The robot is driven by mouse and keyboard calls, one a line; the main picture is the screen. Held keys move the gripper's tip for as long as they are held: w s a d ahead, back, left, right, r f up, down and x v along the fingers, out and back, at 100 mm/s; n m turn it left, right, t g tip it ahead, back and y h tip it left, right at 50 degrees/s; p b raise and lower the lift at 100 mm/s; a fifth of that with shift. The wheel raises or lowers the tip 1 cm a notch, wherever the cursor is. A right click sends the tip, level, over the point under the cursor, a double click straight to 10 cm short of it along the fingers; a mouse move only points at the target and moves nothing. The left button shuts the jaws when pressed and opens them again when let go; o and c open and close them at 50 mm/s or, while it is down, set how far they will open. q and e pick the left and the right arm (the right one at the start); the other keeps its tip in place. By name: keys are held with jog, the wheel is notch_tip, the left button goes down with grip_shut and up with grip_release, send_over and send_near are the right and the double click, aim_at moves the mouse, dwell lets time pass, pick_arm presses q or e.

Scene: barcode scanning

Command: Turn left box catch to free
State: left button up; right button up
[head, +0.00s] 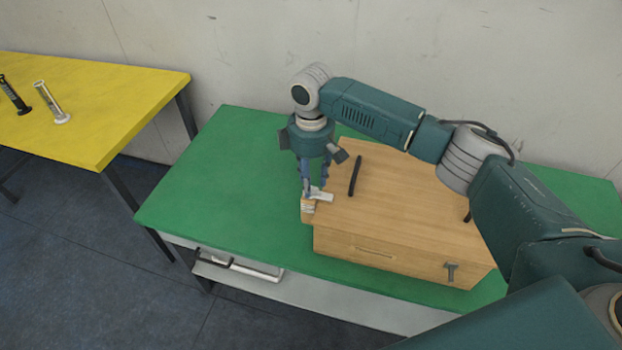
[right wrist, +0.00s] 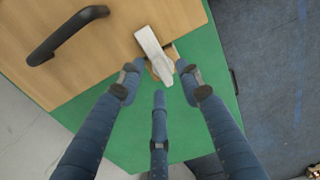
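The wooden box (head: 395,215) sits on the green table. Its left catch, a pale grey-white lever (head: 320,196), is at the box's left end by a small wooden block (head: 307,208). In the right wrist view the catch (right wrist: 152,48) lies slanted just beyond the fingertips. My right gripper (head: 315,190) points down at the catch; its three fingers (right wrist: 159,82) are spread with nothing held between them. Whether a finger touches the catch cannot be told. My left gripper is not in view.
Black handles (head: 355,176) stand up from the box lid. The green table (head: 200,190) is clear left of the box. A yellow table (head: 110,100) at left holds two scanner-like objects (head: 50,101).

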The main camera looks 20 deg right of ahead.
jog(key=shift+f, duration=0.45)
jog(key=shift+c, duration=0.5)
grip_shut()
